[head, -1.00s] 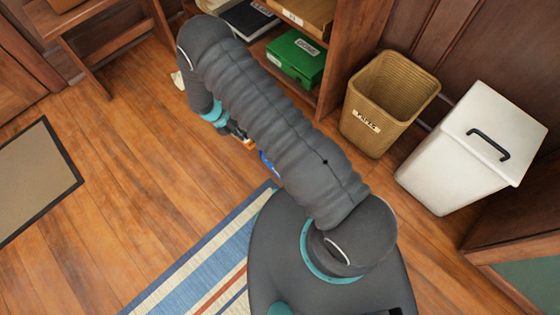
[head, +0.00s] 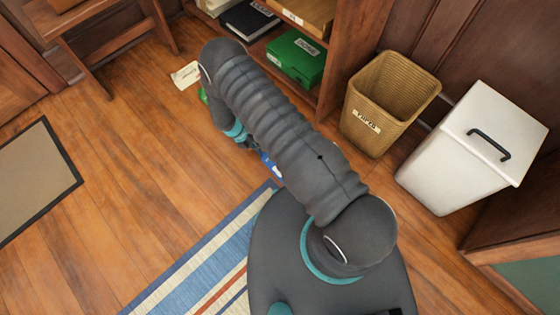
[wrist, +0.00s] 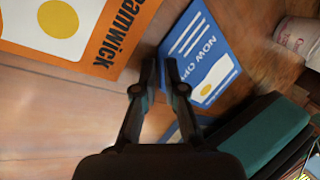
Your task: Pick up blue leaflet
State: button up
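The blue leaflet (wrist: 207,62) lies on the wood floor in the wrist view, with white print and a yellow disc. In the head view only a small blue piece (head: 271,165) shows beside my arm. My gripper (wrist: 160,72) has its two fingertips a little apart, with wood floor showing between them. The fingertips are at the leaflet's left edge, and the right finger overlaps part of it. I cannot tell whether they touch it. In the head view my arm mostly hides the gripper.
An orange-and-white leaflet (wrist: 85,35) lies left of the blue one. A pale rounded object (wrist: 297,42) is at right. A cream paper (head: 186,75) lies near the bookcase. A wicker basket (head: 375,132) and white bin (head: 440,175) stand right.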

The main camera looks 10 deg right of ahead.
grip_shut()
